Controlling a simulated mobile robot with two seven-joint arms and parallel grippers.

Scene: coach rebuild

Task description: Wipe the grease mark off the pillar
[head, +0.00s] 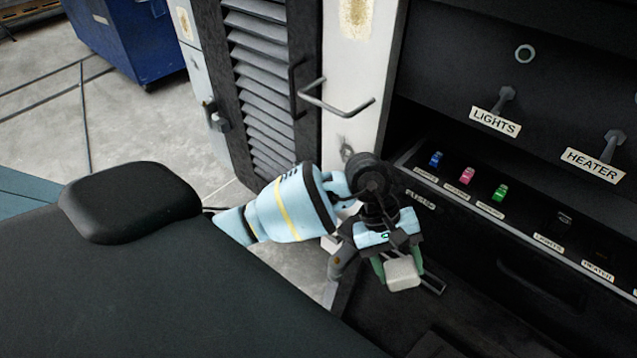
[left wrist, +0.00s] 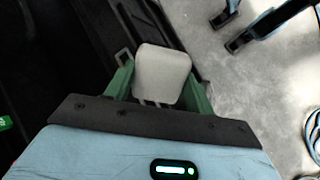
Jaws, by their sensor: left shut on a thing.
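The pillar (head: 349,90) is a pale upright post in the head view, between the louvred door and the dark panel. A faint grey smudge (head: 346,142) shows low on it, just above my left wrist; a yellowish-brown patch (head: 356,18) shows near the top edge. My left gripper (head: 397,266) points down in front of the dark console, below and right of the smudge, apart from the pillar. Its green fingers are shut on a white rounded block (head: 403,274). The block also shows between the fingers in the left wrist view (left wrist: 162,73). My right gripper is out of view.
A bent metal handle (head: 337,105) sticks out across the pillar above the smudge. The louvred door (head: 262,80) is to its left. A console with coloured fuses (head: 467,176) and labelled switches (head: 495,121) is at right. A dark padded seat (head: 170,280) fills the lower left.

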